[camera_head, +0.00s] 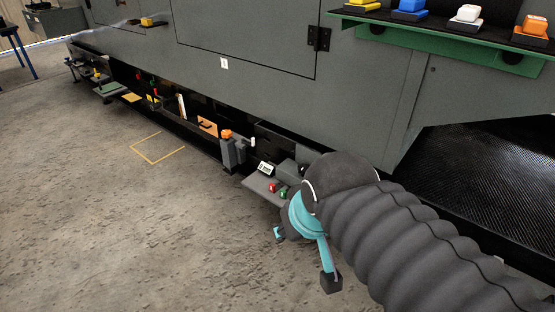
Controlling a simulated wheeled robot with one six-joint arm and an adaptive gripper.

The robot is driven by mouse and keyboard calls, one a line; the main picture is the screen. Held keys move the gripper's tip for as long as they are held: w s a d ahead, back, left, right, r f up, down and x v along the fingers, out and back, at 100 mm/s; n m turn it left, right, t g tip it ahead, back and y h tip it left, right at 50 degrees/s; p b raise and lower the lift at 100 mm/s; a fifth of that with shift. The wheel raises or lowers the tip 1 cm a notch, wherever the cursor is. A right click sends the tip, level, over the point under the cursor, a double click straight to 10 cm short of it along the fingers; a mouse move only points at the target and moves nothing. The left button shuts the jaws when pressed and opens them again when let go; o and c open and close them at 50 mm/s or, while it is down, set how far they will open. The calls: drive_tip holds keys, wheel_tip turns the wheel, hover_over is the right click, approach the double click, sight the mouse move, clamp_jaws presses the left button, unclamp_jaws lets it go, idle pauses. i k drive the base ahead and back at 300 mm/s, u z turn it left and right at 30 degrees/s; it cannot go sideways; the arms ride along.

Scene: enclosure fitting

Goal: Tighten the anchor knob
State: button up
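I cannot tell for certain which part is the anchor knob. My gripper (305,260) is at the lower centre, with teal fingers and dark fingertips. The fingertips are spread apart, and I see nothing between them. Just beyond it, a grey shelf (258,183) carries a small red knob (273,188), a small green knob (283,194) and a white-faced box (265,168). An orange-topped grey post (227,148) stands left of the shelf. My dark ribbed arm hides what lies behind it at the right.
A large grey enclosure (250,60) fills the back, with more small fittings along its low black ledge. A green shelf (440,38) at upper right bears yellow, blue, white and orange blocks. A yellow square outline (157,160) marks the floor. The floor (110,230) at left is clear.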

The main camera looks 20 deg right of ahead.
sight(302, 168)
drive_tip(key=z, duration=0.25)
drive_tip(key=i, duration=0.85)
drive_tip(key=z, duration=0.5)
